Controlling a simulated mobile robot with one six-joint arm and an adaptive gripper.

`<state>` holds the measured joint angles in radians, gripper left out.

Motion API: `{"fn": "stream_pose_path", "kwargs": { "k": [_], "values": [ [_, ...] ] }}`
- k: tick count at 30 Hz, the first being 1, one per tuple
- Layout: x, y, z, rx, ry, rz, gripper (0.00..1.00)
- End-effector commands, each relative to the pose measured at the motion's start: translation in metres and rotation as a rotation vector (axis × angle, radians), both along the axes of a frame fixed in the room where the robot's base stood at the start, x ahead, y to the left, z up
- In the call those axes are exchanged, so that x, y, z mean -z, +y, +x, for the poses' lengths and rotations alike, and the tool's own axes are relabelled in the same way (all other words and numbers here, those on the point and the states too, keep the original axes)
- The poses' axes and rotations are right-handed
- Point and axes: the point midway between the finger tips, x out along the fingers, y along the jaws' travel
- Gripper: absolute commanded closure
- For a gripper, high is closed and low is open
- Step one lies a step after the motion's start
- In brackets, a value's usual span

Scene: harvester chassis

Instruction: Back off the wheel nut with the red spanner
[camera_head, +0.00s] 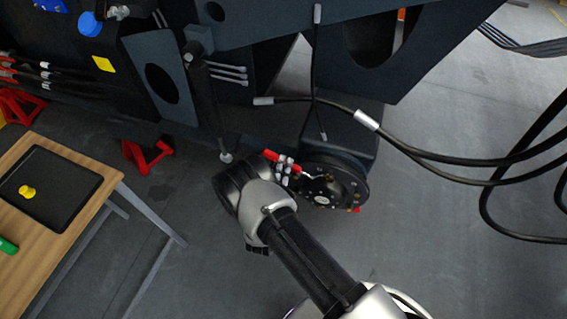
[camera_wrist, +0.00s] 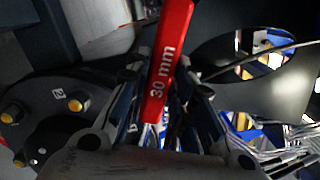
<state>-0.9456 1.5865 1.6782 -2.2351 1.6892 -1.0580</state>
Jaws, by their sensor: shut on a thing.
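The red spanner (camera_head: 270,158), marked "30 mm", is held in my gripper (camera_head: 285,170). In the wrist view its red handle (camera_wrist: 168,60) stands between my two fingers (camera_wrist: 165,115), which are shut on it. In the head view its silver end reaches right, over the face of the dark round wheel hub (camera_head: 350,176). I cannot tell whether its jaw is seated on a nut. In the wrist view the hub is at the left, with yellow-topped wheel nuts (camera_wrist: 75,103) on its face. The spanner's working end is hidden there.
A wooden table (camera_head: 75,178) with a black tray (camera_head: 60,205) holding a yellow piece (camera_head: 27,191) is at left. Black hoses (camera_head: 430,155) hang right of the hub. The dark chassis (camera_head: 260,30) is above. A red stand (camera_head: 148,155) is behind.

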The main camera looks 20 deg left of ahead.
Motion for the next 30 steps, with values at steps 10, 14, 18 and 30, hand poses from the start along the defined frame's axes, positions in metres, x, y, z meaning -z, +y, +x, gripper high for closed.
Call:
{"fn": "stream_pose_path", "kwargs": {
  "k": [10,14,18,30],
  "values": [
    [-0.001,0.001,-0.018,-0.001,-0.003,0.000,1.00],
    [-0.001,0.001,-0.021,0.000,-0.002,0.000,1.00],
    [-0.001,0.002,-0.032,-0.004,-0.002,-0.002,1.00],
    [-0.001,0.004,-0.080,-0.004,-0.002,-0.001,1.00]
  ]
}}
